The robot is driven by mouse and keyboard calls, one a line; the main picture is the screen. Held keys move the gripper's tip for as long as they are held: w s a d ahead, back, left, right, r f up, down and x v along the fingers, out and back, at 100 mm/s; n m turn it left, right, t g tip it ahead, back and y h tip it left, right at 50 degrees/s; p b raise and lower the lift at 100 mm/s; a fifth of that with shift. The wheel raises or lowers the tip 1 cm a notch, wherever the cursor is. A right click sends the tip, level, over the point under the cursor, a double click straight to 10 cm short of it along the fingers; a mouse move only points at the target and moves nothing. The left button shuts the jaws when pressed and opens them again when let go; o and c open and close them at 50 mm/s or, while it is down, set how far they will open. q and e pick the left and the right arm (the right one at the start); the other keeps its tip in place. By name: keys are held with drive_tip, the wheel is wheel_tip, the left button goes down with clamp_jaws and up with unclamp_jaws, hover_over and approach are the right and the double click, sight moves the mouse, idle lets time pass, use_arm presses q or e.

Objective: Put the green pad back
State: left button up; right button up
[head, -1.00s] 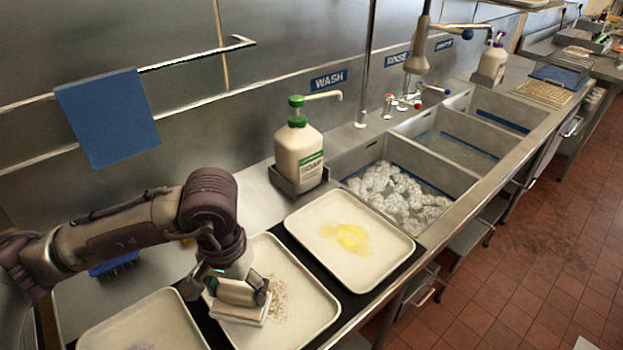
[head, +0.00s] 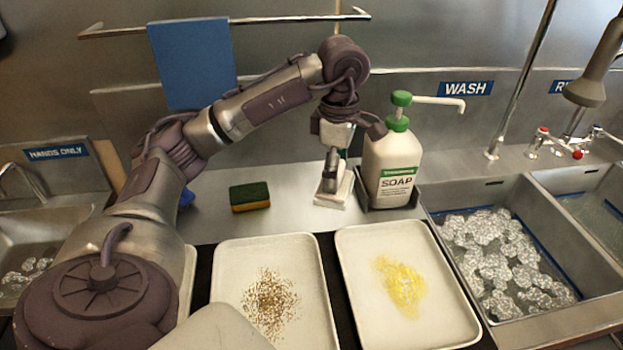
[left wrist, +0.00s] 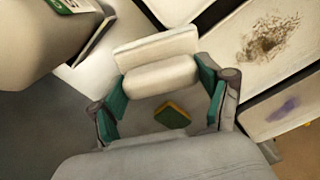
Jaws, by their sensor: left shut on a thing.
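The sponge (head: 250,196), with a dark green pad side and a yellow side, lies on the steel counter behind the trays. It also shows beyond my fingers in the left wrist view (left wrist: 172,115), apart from them. My left gripper (head: 338,168) is shut on a white scrubber (head: 332,192), just left of the soap bottle. In the left wrist view, the teal fingers (left wrist: 160,82) close on the ends of its rounded grip, with a flat white slab (left wrist: 155,48) beyond. Whether the scrubber touches the counter is unclear. My right gripper is out of view.
The soap bottle (head: 392,165) stands in a grey holder close to my gripper. A tray with brown crumbs (head: 228,262) and a tray with a yellow smear (head: 355,250) lie in front. A sink (head: 440,200) with suds is at right. A blue towel (head: 193,62) hangs behind.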

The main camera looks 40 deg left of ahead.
use_arm(q)
drive_tip(key=shift+w+a+f+n, duration=0.2)
drive_tip(key=shift+w+a+n, duration=0.1)
drive_tip(key=shift+a, duration=0.1)
drive_tip(key=w+a+f, duration=0.1)
drive_tip(key=a+f, duration=0.1)
drive_tip(key=a, duration=0.1)
drive_tip(key=w+a+f, duration=0.2)
drive_tip(key=a, duration=0.1)
drive_tip(key=w+a+f, duration=0.1)
drive_tip(key=a+f, duration=0.1)
drive_tip(key=a, duration=0.2)
drive_tip(key=shift+w+f, duration=0.2)
drive_tip(key=shift+f, duration=0.1)
wheel_tip(320, 180, down, 3)
drive_tip(key=shift+f+p, duration=0.15)
drive_tip(key=shift+p, duration=0.5)
drive_tip(key=shift+f, duration=0.25)
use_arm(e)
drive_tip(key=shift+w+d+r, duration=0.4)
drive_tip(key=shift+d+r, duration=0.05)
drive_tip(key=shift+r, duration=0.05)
use_arm(q)
drive_tip(key=shift+f, duration=0.2)
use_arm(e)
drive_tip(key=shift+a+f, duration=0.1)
use_arm(q)
drive_tip(key=o, duration=1.1)
drive_tip(key=shift+c, duration=0.2)
